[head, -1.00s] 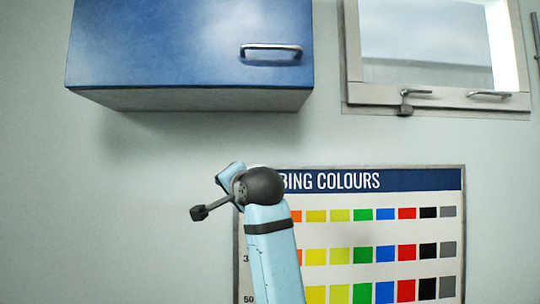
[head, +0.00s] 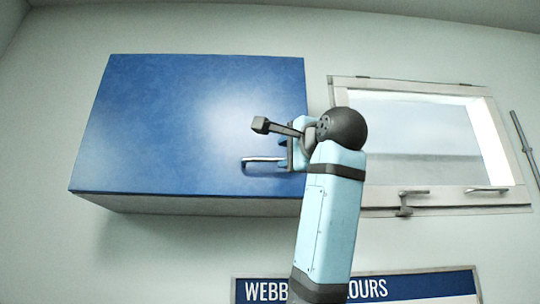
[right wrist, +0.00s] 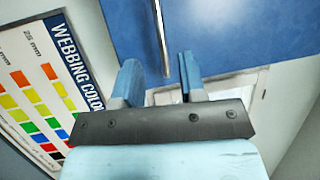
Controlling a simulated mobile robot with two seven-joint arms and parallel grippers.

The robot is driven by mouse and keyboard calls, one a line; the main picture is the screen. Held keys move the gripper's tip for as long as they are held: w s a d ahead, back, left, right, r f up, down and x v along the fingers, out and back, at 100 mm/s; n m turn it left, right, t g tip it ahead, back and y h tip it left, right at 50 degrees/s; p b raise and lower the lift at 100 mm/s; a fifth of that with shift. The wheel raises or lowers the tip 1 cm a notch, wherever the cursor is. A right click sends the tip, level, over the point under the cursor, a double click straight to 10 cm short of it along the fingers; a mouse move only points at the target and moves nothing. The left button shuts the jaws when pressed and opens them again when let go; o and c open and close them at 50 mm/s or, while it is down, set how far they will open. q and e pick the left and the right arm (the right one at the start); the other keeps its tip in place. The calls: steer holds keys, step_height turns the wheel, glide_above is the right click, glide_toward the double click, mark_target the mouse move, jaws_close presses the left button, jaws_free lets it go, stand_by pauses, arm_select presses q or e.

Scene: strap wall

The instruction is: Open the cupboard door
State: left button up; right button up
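The blue cupboard door (head: 170,130) is shut on the wall cupboard. Its silver bar handle (head: 258,161) lies level near the door's lower right corner. My right gripper (head: 283,153) is at the right end of the handle and hides that end in the head view. In the right wrist view its two blue fingers (right wrist: 160,63) are open and apart. The handle (right wrist: 160,30) shows there as a bar, its near end in the gap between the fingers. I cannot tell whether a finger touches it. My left gripper is not in view.
A framed window (head: 420,140) with handles along its lower edge is right of the cupboard. A webbing colours chart (head: 410,284) hangs below. The wall left of the cupboard is bare.

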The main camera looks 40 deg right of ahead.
mark_target(271, 160)
steer(key=p+x, duration=0.2)
steer(key=x, duration=0.5)
steer(key=shift+w+d+r+p, duration=0.1)
steer(key=shift+w+r+p, duration=0.05)
steer(key=shift+w+p, duration=0.2)
steer(key=shift+w, duration=0.5)
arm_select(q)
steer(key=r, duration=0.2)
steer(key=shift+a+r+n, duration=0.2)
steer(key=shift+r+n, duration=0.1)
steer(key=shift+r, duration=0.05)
arm_select(e)
jaws_close()
